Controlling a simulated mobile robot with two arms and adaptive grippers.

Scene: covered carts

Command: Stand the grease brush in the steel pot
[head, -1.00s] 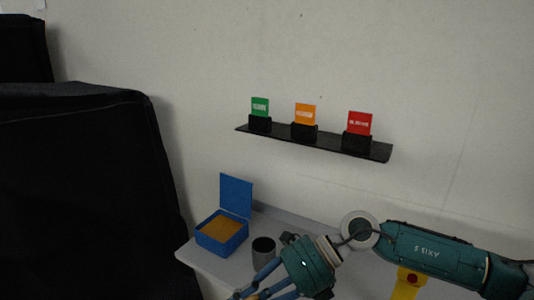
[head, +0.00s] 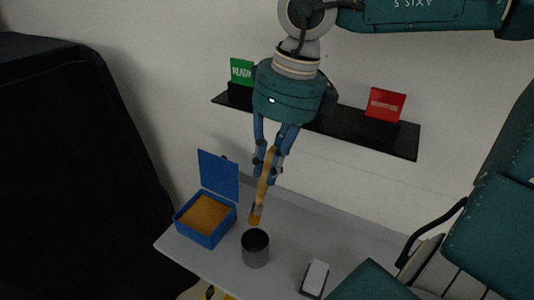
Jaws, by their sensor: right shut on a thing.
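The steel pot (head: 256,255) is a dark grey open cylinder standing on the pale work surface. My right gripper (head: 266,175) points down in the head view and is shut on the grease brush (head: 265,188). The brush has a tan, wooden-looking handle and hangs nearly upright with a slight tilt. Its lower end (head: 255,218) is just above and behind the pot's rim in the picture; it does not look to be inside the pot. My left gripper does not show.
A blue box (head: 208,243) with a raised lid and orange-brown contents stands left of the pot. A small white-topped dark block (head: 315,278) lies to the right. A black wall shelf (head: 345,130) holds green (head: 242,71) and red (head: 386,103) cards. A black-covered shape (head: 70,190) stands at left.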

